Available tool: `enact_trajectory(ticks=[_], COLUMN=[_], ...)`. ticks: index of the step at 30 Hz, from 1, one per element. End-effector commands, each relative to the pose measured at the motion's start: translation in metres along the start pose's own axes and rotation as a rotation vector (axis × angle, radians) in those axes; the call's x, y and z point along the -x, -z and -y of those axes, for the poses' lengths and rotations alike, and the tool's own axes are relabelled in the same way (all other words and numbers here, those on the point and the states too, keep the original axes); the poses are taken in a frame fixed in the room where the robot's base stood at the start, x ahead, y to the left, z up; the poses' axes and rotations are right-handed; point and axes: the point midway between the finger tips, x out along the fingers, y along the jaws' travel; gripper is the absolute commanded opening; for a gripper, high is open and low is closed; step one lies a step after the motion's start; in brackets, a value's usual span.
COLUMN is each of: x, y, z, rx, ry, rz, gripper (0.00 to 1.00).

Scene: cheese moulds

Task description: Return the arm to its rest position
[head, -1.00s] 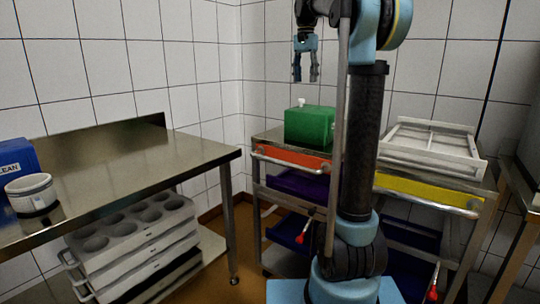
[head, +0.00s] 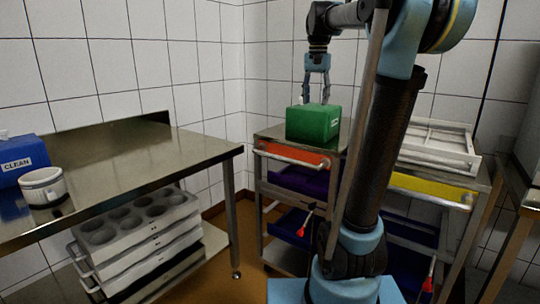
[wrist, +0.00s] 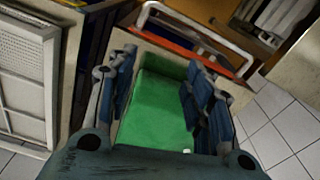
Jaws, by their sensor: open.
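My gripper (head: 317,92) hangs with its fingers pointing down over the green box (head: 313,124) on the cart. It is open, with nothing between its fingers that I can make out. In the wrist view the two fingers of my gripper (wrist: 162,72) stand apart, and the green box (wrist: 155,110) shows between and beyond them. In the head view the fingertips overlap the box's top edge; I cannot tell whether they touch it. My arm rises from the base in front of the cart and bends over to the left.
The cart has an orange drawer (head: 291,156) and a yellow drawer (head: 432,189), with a white frame (head: 438,140) on top at right. A steel table (head: 110,165) at left holds a white mug (head: 43,187) and a blue CLEAN box (head: 20,160). Grey moulds (head: 137,220) sit beneath.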

Motion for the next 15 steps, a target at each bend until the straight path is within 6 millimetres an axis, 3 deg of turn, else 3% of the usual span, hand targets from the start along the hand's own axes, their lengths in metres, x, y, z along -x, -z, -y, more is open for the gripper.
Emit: enact_trajectory(ticks=[15], x=[-0.138], y=[-0.128], z=[-0.072], rx=[0.213], ry=[0.031], rz=[-0.069], gripper=[0.47])
